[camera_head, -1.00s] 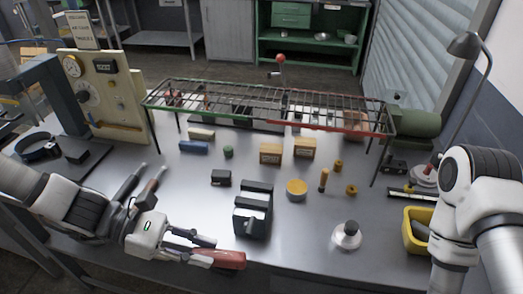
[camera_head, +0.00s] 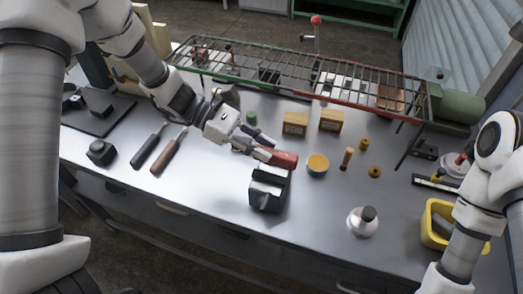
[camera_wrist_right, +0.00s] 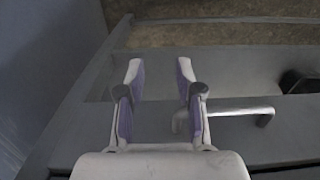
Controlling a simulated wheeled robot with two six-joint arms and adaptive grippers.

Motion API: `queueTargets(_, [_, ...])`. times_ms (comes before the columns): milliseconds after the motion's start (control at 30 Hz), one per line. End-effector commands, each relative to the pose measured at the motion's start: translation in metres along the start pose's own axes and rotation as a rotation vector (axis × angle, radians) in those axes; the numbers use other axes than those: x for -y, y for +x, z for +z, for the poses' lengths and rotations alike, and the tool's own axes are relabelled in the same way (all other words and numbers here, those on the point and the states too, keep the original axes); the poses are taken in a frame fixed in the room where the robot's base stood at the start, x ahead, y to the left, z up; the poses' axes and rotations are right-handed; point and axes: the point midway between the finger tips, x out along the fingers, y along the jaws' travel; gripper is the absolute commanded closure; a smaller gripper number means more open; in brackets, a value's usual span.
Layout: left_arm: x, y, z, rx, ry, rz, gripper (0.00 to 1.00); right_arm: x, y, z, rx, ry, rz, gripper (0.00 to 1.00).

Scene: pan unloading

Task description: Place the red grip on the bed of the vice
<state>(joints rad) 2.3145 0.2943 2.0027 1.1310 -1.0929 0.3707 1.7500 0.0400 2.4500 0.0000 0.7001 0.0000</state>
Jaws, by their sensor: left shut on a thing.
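The red grip (camera_head: 284,159) is held at the fingertips of my left gripper (camera_head: 267,153). The grip is over the far end of the dark vice (camera_head: 268,196), pointing to the right. I cannot tell whether the grip touches the vice. The vice stands on the grey bench, and the grip and fingers partly cover its far end. My right gripper (camera_wrist_right: 158,68) is open and empty in the right wrist view, above a drawer front with a light bar handle (camera_wrist_right: 235,112). Its fingers are out of the head view.
Behind the vice runs a wire rack (camera_head: 300,75) on legs. A yellow round tin (camera_head: 317,165) stands right of the vice. A silver knobbed object (camera_head: 362,223) and a yellow bin (camera_head: 432,236) are farther right. The bench front is mostly clear.

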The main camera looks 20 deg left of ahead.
Motion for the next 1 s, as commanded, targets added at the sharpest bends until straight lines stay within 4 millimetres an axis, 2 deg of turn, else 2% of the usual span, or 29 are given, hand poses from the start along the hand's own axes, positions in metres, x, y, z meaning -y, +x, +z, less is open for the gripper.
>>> queueTargets(100, [0.001,0.007,-0.018,0.0,-0.008,-0.002,1.0,0.0,-0.009,0.0,0.0,0.0,0.0,0.65])
queueTargets(200, [0.001,0.011,-0.027,0.0,-0.004,-0.001,1.0,0.0,-0.011,0.0,0.0,0.0,0.0,0.65])
queueTargets(500, [0.001,0.013,-0.033,0.0,-0.002,0.0,1.0,0.0,-0.005,0.0,0.0,0.0,0.0,0.65])
queueTargets(533, [0.001,0.013,-0.032,-0.001,-0.002,0.0,0.72,0.0,-0.005,0.0,0.0,0.0,0.0,0.65])
queueTargets(600, [0.001,0.012,-0.031,-0.001,-0.002,0.0,0.51,0.0,-0.007,0.0,0.0,0.0,0.0,0.65])
queueTargets(867, [0.001,0.012,-0.031,-0.001,-0.002,0.0,0.51,0.0,-0.007,0.0,0.0,0.0,0.0,0.65])
queueTargets(967, [0.001,0.009,-0.026,0.0,-0.002,0.001,0.51,0.0,-0.012,0.0,0.0,0.0,0.0,0.65])
queueTargets(1000, [0.0,0.006,-0.029,0.001,-0.002,0.003,0.51,0.0,-0.007,0.0,-0.001,0.0,0.0,0.65])
